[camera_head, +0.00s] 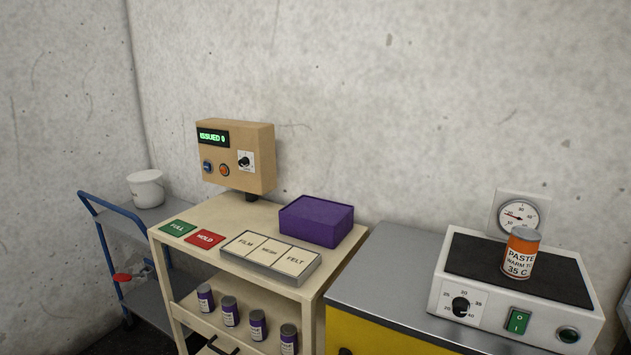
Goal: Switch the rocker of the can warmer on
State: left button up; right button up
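The can warmer (446,310) is a white box with a black top plate, on the grey-topped cabinet at the right. Its green rocker (517,320), marked O and I, is on the front face; I cannot tell which way it is tipped. A dial (460,305) sits left of the rocker and a dark green round lamp (568,335) right of it. An orange and white paste can (519,255), labelled to warm to 35 C, stands upright on the plate. A round gauge (518,216) is behind it. Neither of my grippers shows.
A cream cart (225,257) left of the cabinet carries a purple box (316,221), a tray of labelled pads (270,257), green and red cards, and a control box (236,156) reading ISSUED 0. Several cans stand on its lower shelf. The grey cabinet top (385,270) is clear left of the warmer.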

aim_at(518, 321)
jog(key=z, duration=1.4)
jog(key=i+j+z, duration=0.15)
jog(key=z, duration=0.25)
jog(key=i+j+z, duration=0.1)
jog(key=j+z, duration=0.15)
jog(key=z, duration=0.15)
